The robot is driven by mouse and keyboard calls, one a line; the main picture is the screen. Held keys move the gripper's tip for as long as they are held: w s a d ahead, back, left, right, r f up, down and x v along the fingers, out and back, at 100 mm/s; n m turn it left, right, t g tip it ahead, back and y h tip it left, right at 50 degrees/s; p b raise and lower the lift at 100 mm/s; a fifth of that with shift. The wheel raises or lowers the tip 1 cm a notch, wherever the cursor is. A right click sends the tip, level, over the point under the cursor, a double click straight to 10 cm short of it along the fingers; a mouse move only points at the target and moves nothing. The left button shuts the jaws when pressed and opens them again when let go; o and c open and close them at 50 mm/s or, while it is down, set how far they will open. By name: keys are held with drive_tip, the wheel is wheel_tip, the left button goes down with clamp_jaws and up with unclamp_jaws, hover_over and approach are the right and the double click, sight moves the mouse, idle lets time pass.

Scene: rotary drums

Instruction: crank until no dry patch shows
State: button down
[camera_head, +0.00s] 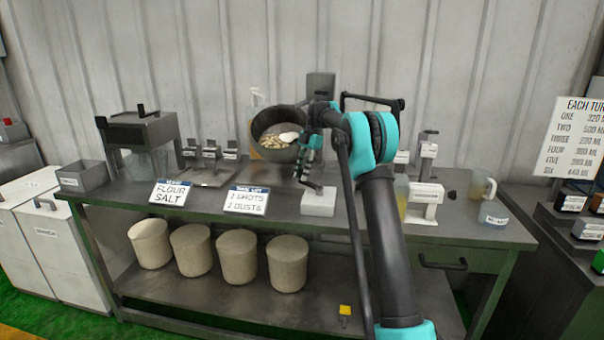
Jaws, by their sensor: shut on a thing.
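A dark round drum (259,122) sits on the workbench with its open mouth tilted toward me. Inside its mouth are pale tan pieces (272,140) and a white patch (289,137) on the right; whether the patch is dry powder is too small to tell. My gripper (312,146) is at the drum's right side, shut on what seems to be the crank handle. The grip itself and most of the crank are hidden by my gripper and arm.
Several beige cylinders (238,258) stand on the lower shelf.

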drive_tip(key=c, duration=1.3)
unclamp_jaws()
